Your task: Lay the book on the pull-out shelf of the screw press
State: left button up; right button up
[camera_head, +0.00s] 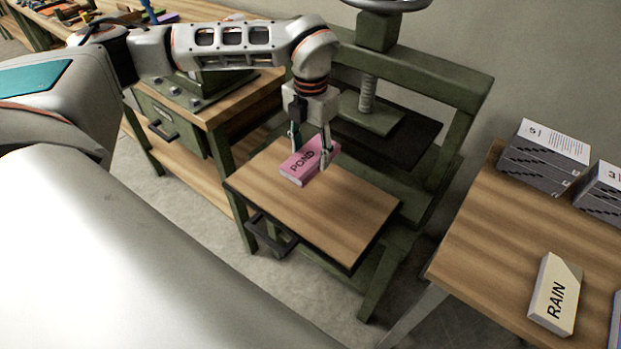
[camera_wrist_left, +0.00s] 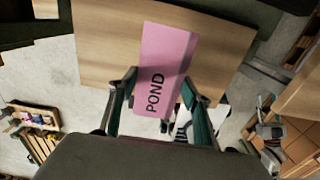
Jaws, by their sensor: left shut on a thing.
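A pink book marked POND (camera_head: 308,160) is held over the wooden pull-out shelf (camera_head: 330,222) of the green screw press (camera_head: 460,80). My left gripper (camera_head: 312,155) points down and is shut on the book, with a finger on each side. The left wrist view shows the pink book (camera_wrist_left: 165,70) between the fingers (camera_wrist_left: 157,95), with the shelf (camera_wrist_left: 105,45) behind it. I cannot tell whether the book touches the shelf. My right gripper is not in view.
The shelf's front handle (camera_head: 270,236) sticks out over the floor. A wooden table (camera_head: 490,240) at the right holds a cream book marked RAIN (camera_head: 555,293) and grey stacks (camera_head: 545,156). A workbench (camera_head: 240,100) stands left of the press. Most of the shelf is clear.

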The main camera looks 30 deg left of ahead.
aim_at(311, 189)
pick_arm(q)
notch_tip(311, 189, down, 10)
jog(key=shift+r, duration=0.15)
dwell(0.3)
jog(key=o, duration=1.2)
jog(key=shift+o, duration=0.2)
notch_tip(311, 189, up, 12)
jog(key=shift+r, duration=0.1)
jog(key=shift+s, duration=0.1)
